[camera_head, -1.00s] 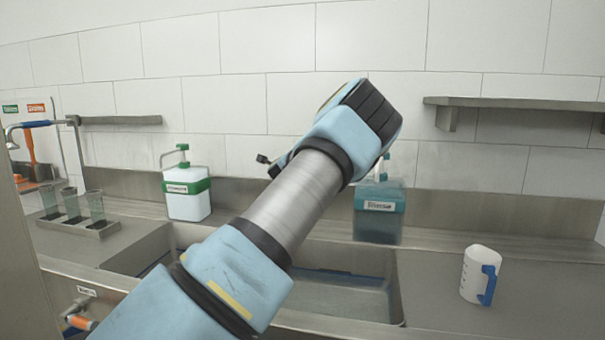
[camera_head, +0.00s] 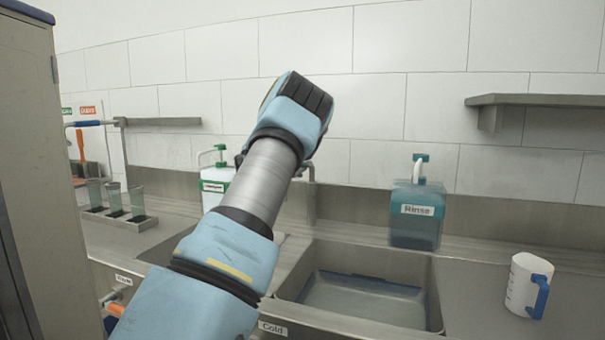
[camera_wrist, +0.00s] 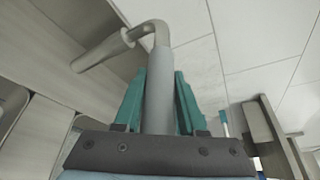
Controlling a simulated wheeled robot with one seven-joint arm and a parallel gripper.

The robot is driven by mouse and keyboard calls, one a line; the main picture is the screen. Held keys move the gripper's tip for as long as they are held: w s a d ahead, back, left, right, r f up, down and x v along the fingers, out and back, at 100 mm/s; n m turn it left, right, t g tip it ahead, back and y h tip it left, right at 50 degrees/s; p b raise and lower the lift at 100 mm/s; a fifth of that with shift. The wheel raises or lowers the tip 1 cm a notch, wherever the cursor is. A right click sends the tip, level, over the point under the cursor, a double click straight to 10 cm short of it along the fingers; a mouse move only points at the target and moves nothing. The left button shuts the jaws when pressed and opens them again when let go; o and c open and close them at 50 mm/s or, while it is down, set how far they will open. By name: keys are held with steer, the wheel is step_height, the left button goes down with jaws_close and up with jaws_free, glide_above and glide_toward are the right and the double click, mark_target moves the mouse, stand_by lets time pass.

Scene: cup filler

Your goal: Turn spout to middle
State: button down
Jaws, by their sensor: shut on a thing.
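The grey metal spout is a bent pipe (camera_wrist: 157,58) in the wrist view. One length runs between my fingers, bends at the top and points off to the left. My gripper (camera_wrist: 160,76) has two teal fingers, one on each side of the pipe, shut on it. In the head view my arm hides the gripper and most of the spout. A part of a grey pipe (camera_head: 310,185) shows just right of my arm, behind the sink. The right basin (camera_head: 365,290) is clear to see; the left basin is mostly behind my arm.
A teal Rinse bottle (camera_head: 416,222) stands behind the right basin. A white jug (camera_head: 526,285) with a blue handle stands on the right counter. A white and green pump bottle (camera_head: 216,187) and a rack of cups (camera_head: 115,218) are at left. A tall cabinet (camera_head: 40,190) fills the left edge.

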steer(key=shift+a, duration=0.1)
steer(key=c, duration=0.5)
jaws_free()
steer(key=b+v, duration=0.4)
steer(key=v, duration=0.6)
steer(key=shift+s+a, duration=0.25)
steer(key=shift+r, duration=0.1)
